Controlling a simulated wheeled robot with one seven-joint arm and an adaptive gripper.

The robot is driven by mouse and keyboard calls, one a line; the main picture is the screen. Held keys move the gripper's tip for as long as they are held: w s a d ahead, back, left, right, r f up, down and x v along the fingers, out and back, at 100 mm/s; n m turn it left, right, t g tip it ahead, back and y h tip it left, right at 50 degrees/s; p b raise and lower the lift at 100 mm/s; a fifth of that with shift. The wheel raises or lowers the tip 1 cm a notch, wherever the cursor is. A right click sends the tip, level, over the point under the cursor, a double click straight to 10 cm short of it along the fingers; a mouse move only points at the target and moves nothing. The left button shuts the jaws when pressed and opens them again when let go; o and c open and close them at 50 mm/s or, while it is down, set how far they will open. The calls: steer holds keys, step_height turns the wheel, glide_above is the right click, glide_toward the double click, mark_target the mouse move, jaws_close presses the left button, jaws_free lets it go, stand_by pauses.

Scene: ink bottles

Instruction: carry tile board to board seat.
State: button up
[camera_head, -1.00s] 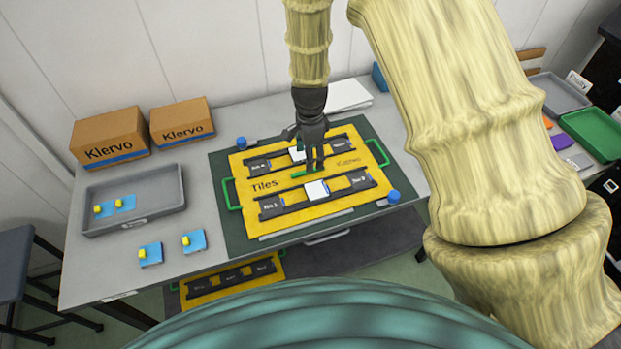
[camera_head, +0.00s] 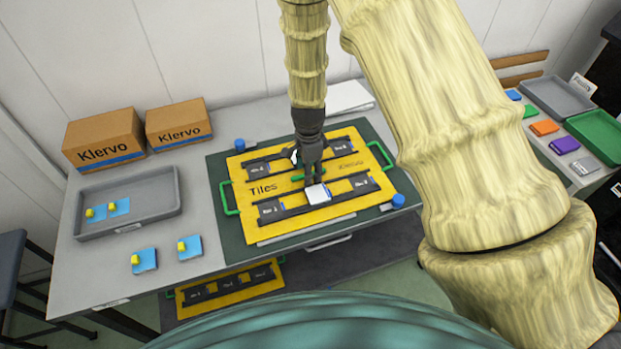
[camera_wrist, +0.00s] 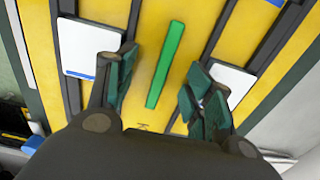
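The yellow tile board (camera_head: 232,170), lettered "Tiles", lies on a dark green mat (camera_head: 220,235) on the table. It has green side handles, a green bar in its middle and two dark racks. A white tile (camera_head: 318,194) is in the near rack; another in the far rack is partly hidden by my gripper. My gripper (camera_head: 314,181) points down over the board's middle. In the wrist view its fingers (camera_wrist: 160,90) are spread apart with the green bar (camera_wrist: 165,65) between them in the picture. Nothing is held. Whether the fingers touch the board cannot be told.
A grey tray (camera_head: 80,215) with blue-and-yellow pieces and two Klervo boxes (camera_head: 104,138) stand left. Blue knobs (camera_head: 398,200) flank the board. Another yellow board (camera_head: 232,280) lies below the table's front edge. Coloured tiles (camera_head: 545,127) and trays are at right.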

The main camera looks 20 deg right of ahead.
steer(key=shift+w+f, duration=0.1)
jaws_close()
steer(key=shift+r, duration=0.2)
steer(key=shift+r+p, duration=2.35)
steer(key=shift+r, duration=0.55)
